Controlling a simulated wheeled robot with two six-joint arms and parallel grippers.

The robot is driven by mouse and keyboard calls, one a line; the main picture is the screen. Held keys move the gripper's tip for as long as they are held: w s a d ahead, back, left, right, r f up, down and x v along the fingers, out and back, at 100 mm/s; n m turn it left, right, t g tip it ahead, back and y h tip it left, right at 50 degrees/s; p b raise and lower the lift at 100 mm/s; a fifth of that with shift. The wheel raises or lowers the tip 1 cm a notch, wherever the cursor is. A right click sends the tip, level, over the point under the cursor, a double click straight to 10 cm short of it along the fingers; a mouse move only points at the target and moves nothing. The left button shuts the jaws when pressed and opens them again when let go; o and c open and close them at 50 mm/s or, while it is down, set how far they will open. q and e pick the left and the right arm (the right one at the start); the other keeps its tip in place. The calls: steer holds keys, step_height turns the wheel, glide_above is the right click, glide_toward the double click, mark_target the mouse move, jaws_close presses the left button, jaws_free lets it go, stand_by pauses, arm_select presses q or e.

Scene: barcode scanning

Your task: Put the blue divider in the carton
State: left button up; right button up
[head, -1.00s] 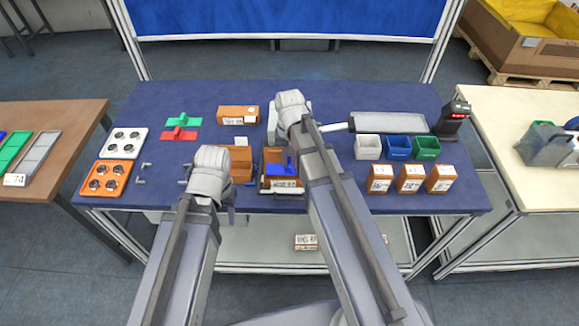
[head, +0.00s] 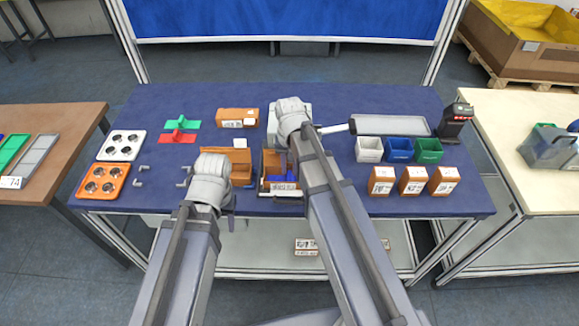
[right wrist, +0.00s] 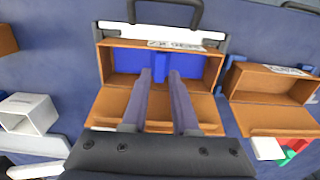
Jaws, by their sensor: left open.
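An open brown carton (head: 268,164) stands near the front middle of the blue table; it also shows in the right wrist view (right wrist: 112,104). The blue divider (head: 284,185) lies low inside its walls, its flat part (right wrist: 197,75) showing on both sides of an upright tab. My right gripper (right wrist: 160,75) reaches over the carton, its two fingers apart on either side of the tab, with gaps visible. My right arm hides these fingers in the head view.
Green (head: 183,121) and red (head: 178,137) dividers lie at the back left. White, blue and green bins (head: 399,149) and several closed cartons (head: 412,181) stand on the right. A scanner (head: 455,120) stands at the right edge. A closed carton (head: 238,118) stands behind.

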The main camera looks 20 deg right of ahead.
mark_target(290, 175)
steer(key=shift+o, duration=1.3)
steer(key=shift+r, duration=0.1)
step_height(290, 175, up, 13)
steer(key=p, duration=1.3)
steer(key=s+a+n+h, duration=0.1)
steer(key=s+a+n, duration=0.5)
steer(key=s+a, duration=0.4)
steer(key=s, duration=0.4)
steer(key=shift+s+a+n, duration=0.15)
steer(key=shift+a+n, duration=0.1)
steer(key=shift+n, duration=0.15)
step_height(290, 175, down, 10)
steer(key=b, duration=0.9)
steer(key=shift+b, duration=0.35)
